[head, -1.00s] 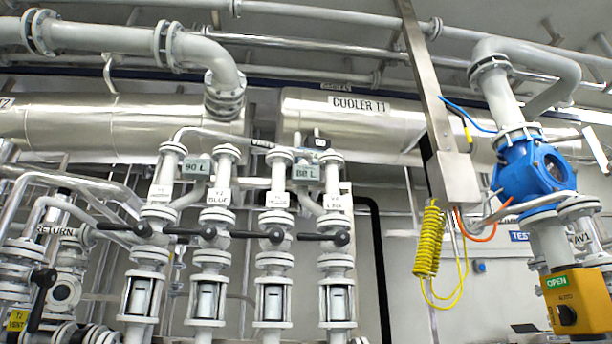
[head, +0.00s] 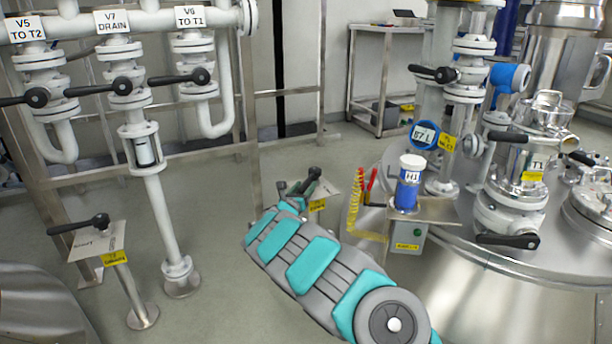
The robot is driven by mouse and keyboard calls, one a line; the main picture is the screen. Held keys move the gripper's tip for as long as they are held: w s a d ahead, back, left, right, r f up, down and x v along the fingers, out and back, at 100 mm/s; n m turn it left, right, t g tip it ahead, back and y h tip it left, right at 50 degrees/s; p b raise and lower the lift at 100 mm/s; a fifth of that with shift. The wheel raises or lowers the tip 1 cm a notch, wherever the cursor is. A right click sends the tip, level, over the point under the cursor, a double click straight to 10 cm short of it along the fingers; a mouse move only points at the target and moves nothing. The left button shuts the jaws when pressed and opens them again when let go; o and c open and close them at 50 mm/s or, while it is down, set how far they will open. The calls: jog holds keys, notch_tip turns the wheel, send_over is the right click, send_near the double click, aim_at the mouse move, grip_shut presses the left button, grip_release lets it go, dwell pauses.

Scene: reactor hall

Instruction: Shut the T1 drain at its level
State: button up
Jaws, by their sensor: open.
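A pedestal with a sloping plate (head: 332,187), a yellow tag (head: 317,205) and a black lever (head: 309,181) stands mid-picture, just beyond my arm. It looks like the T1 drain, but the tag is too small to read surely. The lever slants, its knob end up and to the right. My arm covers the lower part of this pedestal. I cannot make out my gripper's jaws; my teal and grey arm ends close to the lever in the picture, and whether they touch is unclear. A round blue level display (head: 424,135) reads about 87 L.
A similar pedestal with a yellow T2 tag (head: 115,257) stands at the left. Valves V5, V7 DRAIN (head: 122,86) and V6 are behind it. The steel T1 vessel (head: 533,270) fills the right, with a blue H1 device (head: 408,190) beside it. Floor shows between.

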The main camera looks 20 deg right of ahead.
aim_at(308, 182)
jog(key=shift+x, duration=1.65)
grip_shut()
